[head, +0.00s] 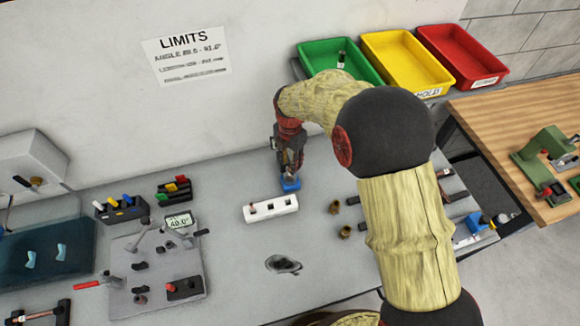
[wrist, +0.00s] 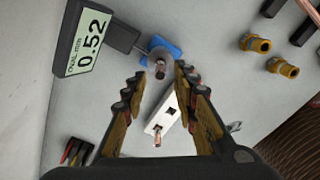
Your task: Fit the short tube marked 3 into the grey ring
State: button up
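A grey ring (wrist: 160,58) sits on a blue base in the wrist view, beside a gauge display (wrist: 88,43) reading 0.52. A small dark reddish piece shows at the ring's near side; I cannot tell if it is a tube inside it. The blue base (head: 290,184) also shows in the head view, under my gripper. My gripper (wrist: 160,76) is open, its fingertips on either side of the ring's near side, with nothing clearly gripped. A white block with square holes (head: 276,207) holds a short copper tube (wrist: 157,136). No number 3 is legible.
Brass fittings (head: 340,205) lie right of the white block. Green, yellow and red bins (head: 402,62) stand at the back right. A bending fixture plate (head: 155,270) and a 40.0° display (head: 178,221) are at left.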

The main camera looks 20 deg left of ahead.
jog(key=shift+r, duration=1.95)
